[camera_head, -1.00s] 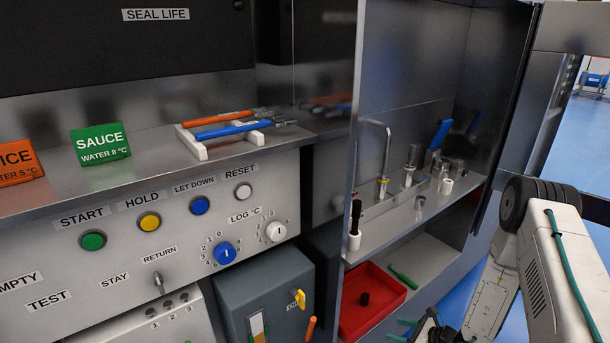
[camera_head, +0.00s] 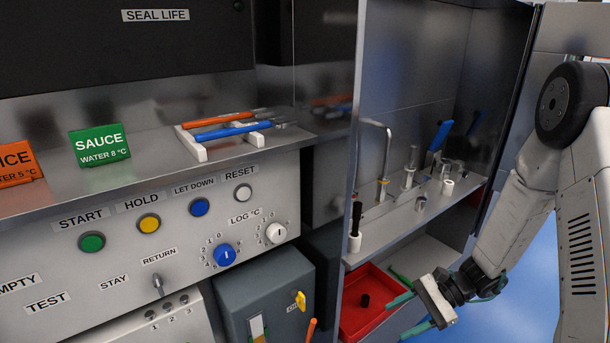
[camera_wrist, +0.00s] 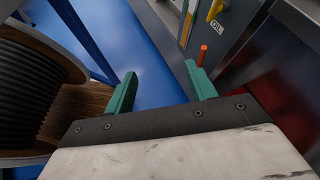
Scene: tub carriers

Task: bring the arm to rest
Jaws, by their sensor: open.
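My gripper (camera_head: 408,304) is at the lower right of the head view, in front of the red tray (camera_head: 375,327). Its green fingers are spread apart. The wrist view also shows my gripper (camera_wrist: 160,88), with its two green fingers apart and only blue floor between them. It holds nothing. My arm comes in from the right edge of the head view and bends down to the gripper.
A grey box (camera_head: 262,290) with a yellow handle stands left of the tray. A steel shelf (camera_head: 385,228) with fittings lies above it. In the wrist view, a cable drum (camera_wrist: 35,85) stands close on the left. Blue floor (camera_wrist: 150,45) lies between drum and box.

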